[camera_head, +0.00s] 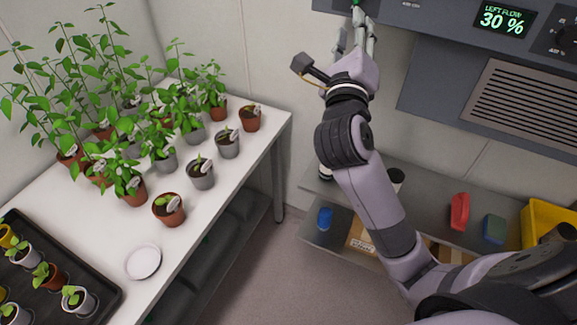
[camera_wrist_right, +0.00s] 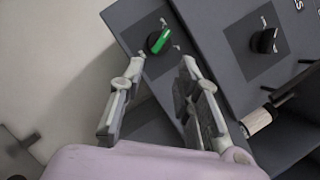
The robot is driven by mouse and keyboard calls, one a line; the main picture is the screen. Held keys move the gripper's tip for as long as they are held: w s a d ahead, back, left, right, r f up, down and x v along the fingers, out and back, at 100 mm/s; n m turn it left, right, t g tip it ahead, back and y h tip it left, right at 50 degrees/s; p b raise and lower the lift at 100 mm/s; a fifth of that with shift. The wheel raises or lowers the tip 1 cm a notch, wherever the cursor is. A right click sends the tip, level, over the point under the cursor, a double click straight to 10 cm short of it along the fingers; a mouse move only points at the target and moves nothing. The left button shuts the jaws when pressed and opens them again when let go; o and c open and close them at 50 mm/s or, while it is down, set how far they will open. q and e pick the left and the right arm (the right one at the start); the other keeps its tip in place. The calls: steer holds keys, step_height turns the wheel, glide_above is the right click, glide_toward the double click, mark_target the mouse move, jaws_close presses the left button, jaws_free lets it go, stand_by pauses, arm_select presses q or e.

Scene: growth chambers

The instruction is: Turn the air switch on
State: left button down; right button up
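A switch with a green handle (camera_wrist_right: 160,41) sits on a dark square plate on the grey control panel in the right wrist view. A bit of green (camera_head: 355,3) also shows at the top edge of the head view. I cannot read a label that names it as the air switch. My right gripper (camera_wrist_right: 162,64) is open and empty, with the green handle just beyond and between its fingertips. In the head view the right gripper (camera_head: 355,32) reaches up to the panel's lower left part. Whether it touches the switch I cannot tell. My left gripper is not in view.
A black knob (camera_wrist_right: 264,41) sits right of the green switch. A display (camera_head: 504,20) reads LEFT FLOW 30 %, with a vent grille (camera_head: 525,105) below. A white table (camera_head: 215,205) with potted plants stands left. A low shelf (camera_head: 320,240) is beneath my arm.

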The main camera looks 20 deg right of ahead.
steer(key=p+v, duration=0.2)
steer(key=v, duration=0.6)
steer(key=w+a+f+n+t+y+b, duration=0.1)
steer(key=w+a+f+n+y+b, duration=0.1)
steer(key=f+n, duration=0.4)
steer(key=w+a+f+n+t+y+b, duration=0.1)
steer(key=w+f+n, duration=0.4)
steer(key=f, duration=1)
steer(key=w+a+f+n+t+y+b, duration=0.1)
steer(key=w+a+f+n+y+b, duration=0.1)
steer(key=w+f+n+y+b, duration=0.2)
step_height(320, 180, down, 7)
steer(key=n, duration=0.3)
steer(key=shift+a+n+b, duration=0.3)
steer(key=shift+a+b, duration=0.05)
steer(key=shift+o, duration=0.5)
steer(key=shift+r, duration=0.15)
